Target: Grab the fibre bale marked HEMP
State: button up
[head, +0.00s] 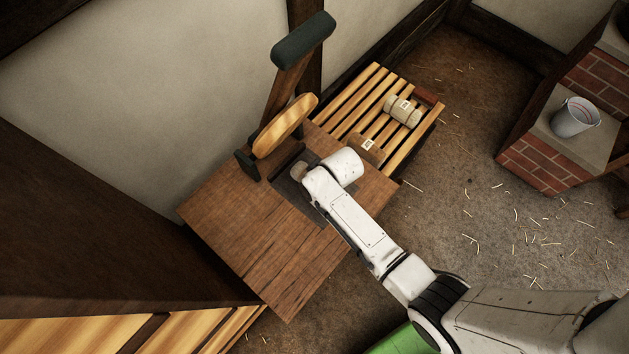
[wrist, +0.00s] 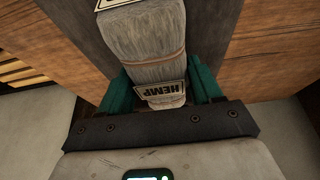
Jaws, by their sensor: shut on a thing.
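The grey fibre bale marked HEMP (wrist: 150,45) is in the wrist view, with cord tied round it and its label towards me. My gripper (wrist: 162,88) is shut on it, with one teal finger along each side. The bale is over a dark plate (wrist: 72,22) set on the wooden table (wrist: 265,50); I cannot tell whether it touches the plate. In the head view my arm's end covers most of the gripper and bale. A small pale tan end (head: 299,170) shows beside it, probably the bale.
A slatted bench (head: 345,102) behind the table holds a pale labelled bale (head: 402,111), a brown labelled bale (head: 367,148) and a dark red one (head: 428,97). A post with a wooden disc (head: 285,125) rises at the table's back. A bucket (head: 575,117) stands on brickwork at right.

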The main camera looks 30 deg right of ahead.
jog(key=c, duration=0.6)
jog(key=shift+r, duration=0.15)
